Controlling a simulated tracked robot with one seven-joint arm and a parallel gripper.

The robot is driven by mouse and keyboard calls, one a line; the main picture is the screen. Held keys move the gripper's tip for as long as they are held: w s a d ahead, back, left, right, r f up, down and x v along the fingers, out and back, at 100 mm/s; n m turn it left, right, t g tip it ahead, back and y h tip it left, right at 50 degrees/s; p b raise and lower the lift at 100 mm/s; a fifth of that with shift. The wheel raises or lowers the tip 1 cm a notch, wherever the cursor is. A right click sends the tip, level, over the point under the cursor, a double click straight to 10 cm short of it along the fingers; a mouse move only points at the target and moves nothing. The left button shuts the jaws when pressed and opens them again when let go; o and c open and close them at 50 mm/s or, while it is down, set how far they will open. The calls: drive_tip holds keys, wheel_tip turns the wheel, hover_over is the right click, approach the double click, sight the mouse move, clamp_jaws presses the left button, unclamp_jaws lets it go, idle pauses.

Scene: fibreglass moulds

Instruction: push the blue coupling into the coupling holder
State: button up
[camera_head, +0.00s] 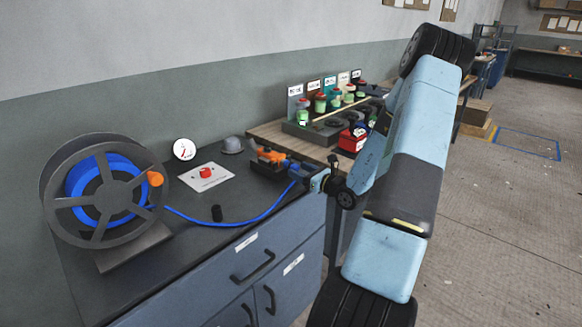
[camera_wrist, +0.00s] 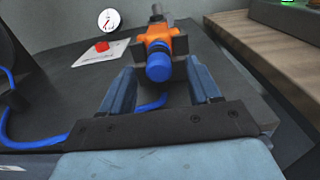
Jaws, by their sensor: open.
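The blue coupling (camera_wrist: 158,68) shows end-on in the wrist view, in front of the orange body of the coupling holder (camera_wrist: 161,36), which has dark side blocks. They look in line; I cannot tell how deep the coupling sits. In the head view the orange and dark holder (camera_head: 270,156) stands on the dark bench top near its right end, with the coupling side facing my arm. My gripper (camera_wrist: 159,68) is open, its two blue fingers on either side of the coupling with gaps visible. In the head view the gripper (camera_head: 314,180) is small and partly hidden.
A blue hose (camera_head: 205,222) runs from the reel (camera_head: 62,232) along the bench to the holder. A wooden bench (camera_head: 318,152) with bottles lies beyond.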

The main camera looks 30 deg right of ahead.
sight(298, 170)
drive_tip(key=shift+x, duration=2)
clamp_jaws()
drive_tip(key=shift+s+d, duration=0.1)
drive_tip(key=shift+s, duration=0.2)
drive_tip(key=shift+v, duration=2.7)
